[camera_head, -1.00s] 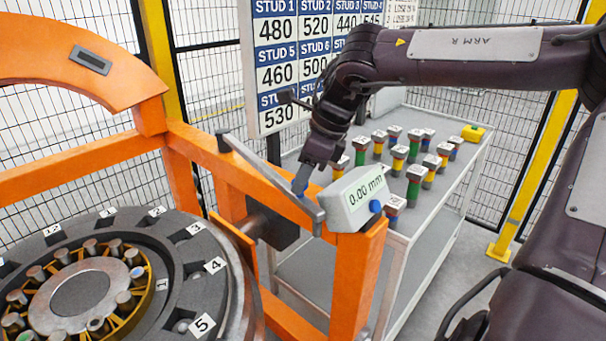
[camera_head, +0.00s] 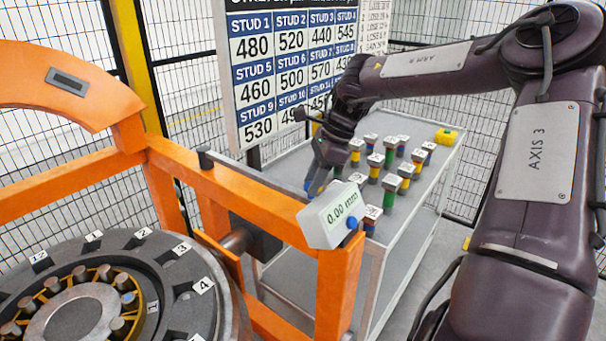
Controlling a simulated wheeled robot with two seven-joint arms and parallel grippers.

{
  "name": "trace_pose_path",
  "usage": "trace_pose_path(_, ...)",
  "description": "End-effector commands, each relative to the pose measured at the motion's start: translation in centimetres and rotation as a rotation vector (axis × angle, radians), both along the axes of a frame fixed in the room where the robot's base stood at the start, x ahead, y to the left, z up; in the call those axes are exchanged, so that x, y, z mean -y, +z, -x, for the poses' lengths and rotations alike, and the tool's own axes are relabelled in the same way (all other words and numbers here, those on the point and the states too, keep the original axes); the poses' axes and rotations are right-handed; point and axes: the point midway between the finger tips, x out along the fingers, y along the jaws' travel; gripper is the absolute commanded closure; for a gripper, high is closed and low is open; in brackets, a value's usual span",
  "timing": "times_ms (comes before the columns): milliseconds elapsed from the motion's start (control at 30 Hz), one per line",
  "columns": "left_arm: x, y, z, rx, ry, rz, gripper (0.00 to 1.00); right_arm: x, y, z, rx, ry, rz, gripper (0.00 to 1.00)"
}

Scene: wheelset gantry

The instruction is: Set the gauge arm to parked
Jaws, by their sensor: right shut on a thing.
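The gauge arm (camera_head: 258,175) is a thin grey bar. It runs from a dark post at the left end of the orange beam along its far side toward the readout. A small blue piece (camera_head: 308,185) shows at its right end, partly hidden by my fingers. My right gripper (camera_head: 316,184) is shut on the gauge arm at this end, just behind the grey readout box. The readout box (camera_head: 334,214) shows 0.00 mm and has a blue button on its side. My left gripper is not in view.
The orange frame (camera_head: 338,285) carries the readout. The round wheel fixture (camera_head: 190,280) with numbered tags lies at the lower left. A grey table (camera_head: 405,205) behind holds several coloured studs and a yellow block (camera_head: 446,136). A number board (camera_head: 290,75) and mesh fence stand behind.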

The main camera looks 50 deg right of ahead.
Motion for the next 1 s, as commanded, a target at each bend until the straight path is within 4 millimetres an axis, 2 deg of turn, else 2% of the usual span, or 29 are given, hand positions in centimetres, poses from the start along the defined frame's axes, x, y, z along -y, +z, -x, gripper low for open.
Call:
trace_pose_path(33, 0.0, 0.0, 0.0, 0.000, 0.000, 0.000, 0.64, 0.5, 0.2, -0.2, 0.009, -0.005, 0.012, 1.00)
trace_pose_path(233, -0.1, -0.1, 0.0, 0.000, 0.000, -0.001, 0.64, 0.5, 0.3, -0.2, 0.012, -0.008, 0.015, 1.00)
trace_pose_path(267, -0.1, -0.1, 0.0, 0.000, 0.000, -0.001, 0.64, 0.5, 0.3, -0.3, 0.012, -0.008, 0.015, 0.67)
trace_pose_path(400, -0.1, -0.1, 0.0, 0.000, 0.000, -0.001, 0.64, 0.5, 0.3, -0.2, 0.010, -0.008, 0.013, 0.49)
trace_pose_path(733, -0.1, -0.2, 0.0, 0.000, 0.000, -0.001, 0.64, 0.5, 0.4, -0.1, 0.007, -0.006, 0.011, 0.48)
trace_pose_path(867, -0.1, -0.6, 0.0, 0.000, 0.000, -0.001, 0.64, 1.1, 1.9, 0.3, 0.009, -0.009, 0.014, 0.48)
trace_pose_path(1000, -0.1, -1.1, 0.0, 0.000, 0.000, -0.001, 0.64, 1.9, 4.2, 0.9, 0.010, -0.010, 0.014, 0.48)
